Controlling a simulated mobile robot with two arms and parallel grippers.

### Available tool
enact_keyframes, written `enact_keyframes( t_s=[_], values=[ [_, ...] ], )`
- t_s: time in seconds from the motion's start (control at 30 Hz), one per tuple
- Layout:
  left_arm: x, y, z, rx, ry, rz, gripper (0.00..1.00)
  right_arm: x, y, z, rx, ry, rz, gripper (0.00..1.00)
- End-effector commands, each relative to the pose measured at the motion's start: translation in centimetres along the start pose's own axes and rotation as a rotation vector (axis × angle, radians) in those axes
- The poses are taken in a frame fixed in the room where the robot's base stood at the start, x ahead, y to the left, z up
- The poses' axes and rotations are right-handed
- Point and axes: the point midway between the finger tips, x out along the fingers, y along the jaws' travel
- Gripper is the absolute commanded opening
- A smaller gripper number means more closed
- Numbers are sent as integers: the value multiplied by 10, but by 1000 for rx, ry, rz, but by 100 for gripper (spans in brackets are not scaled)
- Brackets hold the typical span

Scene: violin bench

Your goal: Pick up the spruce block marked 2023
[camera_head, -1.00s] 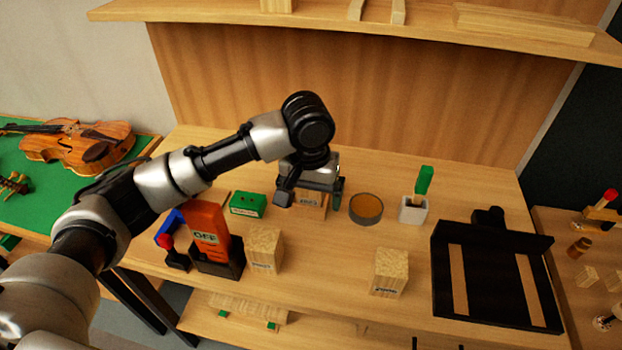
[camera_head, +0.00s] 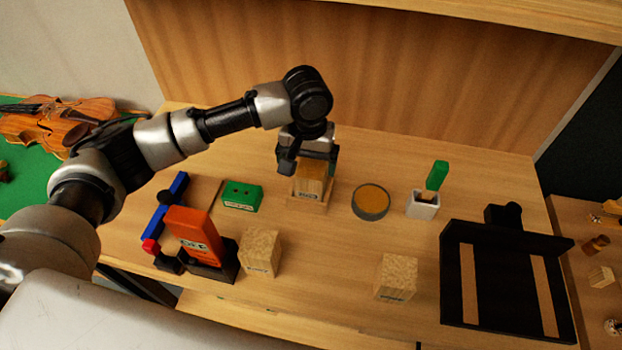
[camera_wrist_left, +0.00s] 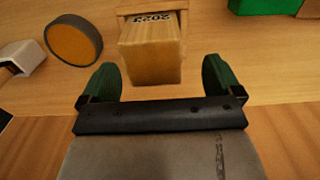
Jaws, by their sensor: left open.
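A pale wooden block (camera_head: 312,181) with a dark mark stands in a small wooden holder (camera_head: 308,205) at the back middle of the bench. In the left wrist view the block (camera_wrist_left: 150,55) shows its marked face upside down; the mark looks like 2023 but is partly cut off. My left gripper (camera_head: 311,163) is open just at the block's near top, and its green fingertips (camera_wrist_left: 162,78) sit on either side of the block's end, with gaps showing. Two similar blocks stand in front, one left (camera_head: 260,252) and one right (camera_head: 396,277); their marks are unreadable. My right gripper is out of view.
A round tin (camera_head: 371,202) and a white cup with a green-handled tool (camera_head: 422,208) stand to the right. A green box (camera_head: 242,196) and an orange item in a black stand (camera_head: 194,236) are at left. A black fixture (camera_head: 505,280) fills the right.

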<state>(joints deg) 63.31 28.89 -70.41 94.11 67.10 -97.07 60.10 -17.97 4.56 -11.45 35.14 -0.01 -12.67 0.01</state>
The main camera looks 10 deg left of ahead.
Motion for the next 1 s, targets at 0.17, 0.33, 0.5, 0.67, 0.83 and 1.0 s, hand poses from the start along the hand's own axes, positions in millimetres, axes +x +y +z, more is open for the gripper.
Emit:
enact_keyframes(
  t_s=[0.17, 0.33, 0.5, 0.67, 0.83, 1.0],
  values=[
    [24, 7, 3, 2, -5, -1, 94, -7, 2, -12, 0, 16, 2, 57],
    [45, 7, 3, 1, -2, -1, 94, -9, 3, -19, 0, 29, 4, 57],
    [50, 7, 3, 3, 0, 0, 94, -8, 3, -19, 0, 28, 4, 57],
    [50, 7, 3, 3, 0, 0, 86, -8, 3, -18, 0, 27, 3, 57],
    [49, 7, 3, 3, 0, 0, 60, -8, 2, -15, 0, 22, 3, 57],
    [49, 7, 3, 3, 0, 0, 37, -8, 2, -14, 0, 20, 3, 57]
  ],
)
